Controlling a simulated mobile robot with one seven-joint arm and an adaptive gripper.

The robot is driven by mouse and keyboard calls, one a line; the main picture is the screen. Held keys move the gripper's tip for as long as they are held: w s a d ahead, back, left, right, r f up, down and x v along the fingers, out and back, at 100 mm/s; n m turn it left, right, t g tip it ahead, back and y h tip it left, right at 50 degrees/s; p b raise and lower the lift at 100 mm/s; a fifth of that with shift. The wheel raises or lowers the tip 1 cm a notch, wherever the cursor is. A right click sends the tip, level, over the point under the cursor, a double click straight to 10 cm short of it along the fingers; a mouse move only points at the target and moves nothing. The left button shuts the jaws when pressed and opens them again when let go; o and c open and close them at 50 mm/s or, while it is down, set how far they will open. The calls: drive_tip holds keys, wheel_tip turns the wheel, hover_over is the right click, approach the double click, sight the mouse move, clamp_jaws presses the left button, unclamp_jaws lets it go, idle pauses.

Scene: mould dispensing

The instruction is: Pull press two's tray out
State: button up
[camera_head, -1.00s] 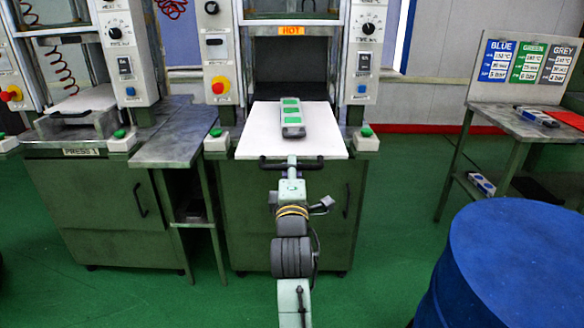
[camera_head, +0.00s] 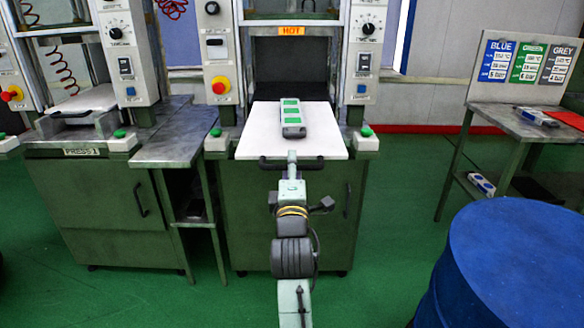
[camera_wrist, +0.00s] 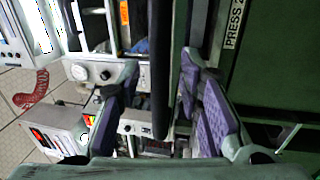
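Press two's tray (camera_head: 252,144) is a white plate standing well out of the press under the orange HOT sign. A grey mould with green panels (camera_head: 291,117) lies on it. The tray's dark handle (camera_head: 270,164) runs along its front edge. My gripper (camera_head: 291,157) is at the middle of this handle; its fingers are hard to make out in the head view. In the wrist view my gripper (camera_wrist: 158,68) has its purple-padded fingers apart. The dark handle bar (camera_wrist: 161,90) shows between them, with a gap visible on each side.
Press one (camera_head: 82,152) and a side table (camera_head: 175,145) stand at the left. A blue drum (camera_head: 515,250) is at the near right. A bench (camera_head: 500,121) with colour cards stands behind it. Green floor is clear between press two and the drum.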

drive_tip(key=s+f, duration=0.1)
drive_tip(key=s, duration=0.6)
drive_tip(key=shift+s+f, duration=0.2)
